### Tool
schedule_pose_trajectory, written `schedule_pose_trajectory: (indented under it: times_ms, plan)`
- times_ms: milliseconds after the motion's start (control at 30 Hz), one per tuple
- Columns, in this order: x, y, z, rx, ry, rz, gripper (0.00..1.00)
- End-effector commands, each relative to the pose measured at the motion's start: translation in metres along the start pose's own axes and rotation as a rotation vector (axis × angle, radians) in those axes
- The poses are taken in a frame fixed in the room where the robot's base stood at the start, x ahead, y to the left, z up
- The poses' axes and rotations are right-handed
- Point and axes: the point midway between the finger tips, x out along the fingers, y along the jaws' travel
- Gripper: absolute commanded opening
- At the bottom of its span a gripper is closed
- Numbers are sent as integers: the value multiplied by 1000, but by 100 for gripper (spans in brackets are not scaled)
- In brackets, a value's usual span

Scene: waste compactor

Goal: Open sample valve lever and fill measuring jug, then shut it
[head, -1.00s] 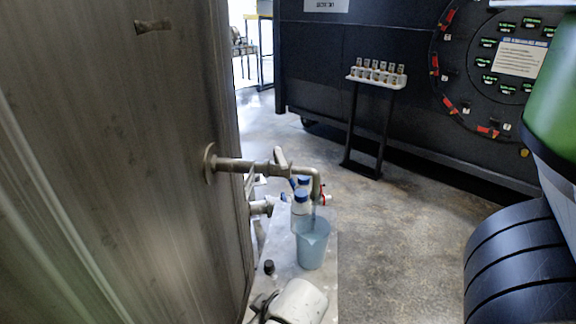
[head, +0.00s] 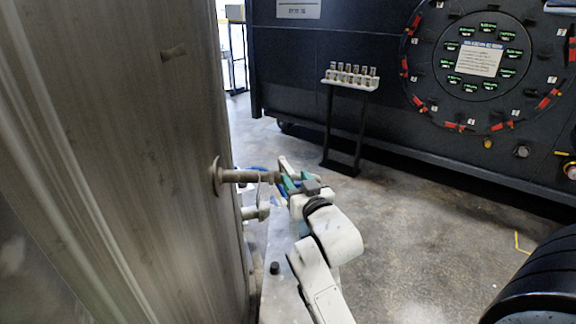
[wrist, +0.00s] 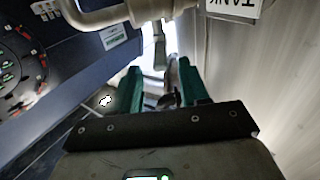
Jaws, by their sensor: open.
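The sample pipe (head: 240,176) sticks out of the tall metal tank wall; the wrist view shows it (wrist: 108,15) curving across the top. A pale lever (head: 283,163) rises at the valve, just beyond my gripper. In the wrist view a grey lever-like bar (wrist: 160,52) hangs below the pipe, in line with the gap between my fingers. My gripper (head: 289,184) is open at the valve, its green fingers (wrist: 160,82) apart. I cannot tell whether they touch the lever. The measuring jug is hidden behind my arm in the head view.
The tank wall (head: 130,170) stands close on the left. A second short pipe (head: 256,212) is below the first. A black cap (head: 274,267) lies on the bench. A sample rack (head: 350,82) on a stand is behind. Open floor (head: 420,225) lies right.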

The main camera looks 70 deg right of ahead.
Motion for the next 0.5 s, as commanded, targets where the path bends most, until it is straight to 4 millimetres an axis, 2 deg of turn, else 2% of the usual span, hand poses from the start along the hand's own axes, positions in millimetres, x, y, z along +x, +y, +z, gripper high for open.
schedule_pose_trajectory:
  times_ms: [33,200,333,500]
  plan:
    - [11,0,-3,1,1,1,45]
    - [40,0,-2,1,-1,0,45]
    - [56,0,-1,0,-2,0,45]
    - [67,0,0,0,-1,-1,45]
